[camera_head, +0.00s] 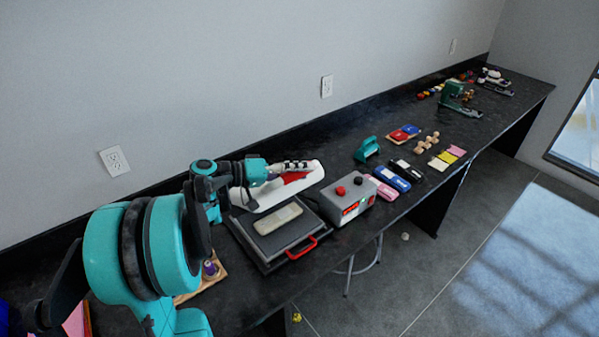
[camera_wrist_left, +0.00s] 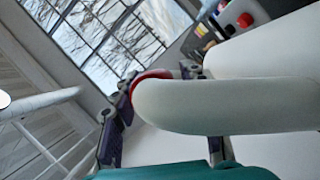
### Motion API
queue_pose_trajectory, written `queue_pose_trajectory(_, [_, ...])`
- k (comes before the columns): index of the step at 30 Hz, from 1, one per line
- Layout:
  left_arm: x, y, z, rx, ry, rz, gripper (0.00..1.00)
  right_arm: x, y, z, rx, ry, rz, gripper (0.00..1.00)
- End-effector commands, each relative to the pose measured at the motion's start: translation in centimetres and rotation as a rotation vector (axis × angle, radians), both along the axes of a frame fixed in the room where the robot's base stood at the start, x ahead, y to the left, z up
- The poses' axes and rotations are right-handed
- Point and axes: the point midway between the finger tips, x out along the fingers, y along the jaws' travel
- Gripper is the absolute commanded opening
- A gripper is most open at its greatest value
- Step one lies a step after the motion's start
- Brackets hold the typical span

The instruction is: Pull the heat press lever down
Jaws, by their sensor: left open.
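The heat press (camera_head: 282,231) stands on the dark bench, with a flat grey lower plate, a pale block (camera_head: 277,219) on it and a red front handle (camera_head: 302,249). Its white upper arm (camera_head: 268,198) has a red part (camera_head: 296,177) near the top. My left gripper (camera_head: 292,167) is open beside the top of this arm. In the left wrist view the white arm (camera_wrist_left: 220,105) fills the middle close to the fingers, with some red (camera_wrist_left: 152,76) behind it. Whether the fingers touch it is unclear. My right gripper is out of view.
A grey control box (camera_head: 344,203) with red and black knobs adjoins the press on the right. Erasers (camera_head: 392,179), a green tool (camera_head: 367,149) and other small items lie farther along the bench. A stool (camera_head: 357,266) stands below the front edge.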

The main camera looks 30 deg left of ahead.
Motion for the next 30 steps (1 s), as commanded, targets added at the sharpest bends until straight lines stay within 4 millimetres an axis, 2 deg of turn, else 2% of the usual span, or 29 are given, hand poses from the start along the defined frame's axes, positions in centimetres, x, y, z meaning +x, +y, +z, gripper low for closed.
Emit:
queue_pose_trajectory(1, [0.0, 0.0, 0.0, 0.000, 0.000, 0.000, 0.43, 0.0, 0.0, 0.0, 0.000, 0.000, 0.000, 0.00])
queue_pose_trajectory(6, [0.0, 0.0, 0.0, 0.000, 0.000, 0.000, 0.00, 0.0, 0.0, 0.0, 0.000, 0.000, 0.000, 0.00])
queue_pose_trajectory(13, [-0.1, -0.1, -0.2, 0.004, -0.001, 0.000, 0.00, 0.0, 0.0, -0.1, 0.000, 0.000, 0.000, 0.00])
queue_pose_trajectory(17, [-0.3, -0.6, -1.1, 0.028, -0.010, -0.001, 0.00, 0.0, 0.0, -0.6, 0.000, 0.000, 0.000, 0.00])
queue_pose_trajectory(23, [-1.1, -2.5, -4.7, 0.120, -0.047, -0.002, 0.00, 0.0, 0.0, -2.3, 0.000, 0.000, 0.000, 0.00])
queue_pose_trajectory(30, [-2.0, -4.7, -10.9, 0.281, -0.114, -0.003, 0.00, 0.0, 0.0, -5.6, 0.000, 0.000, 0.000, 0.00])
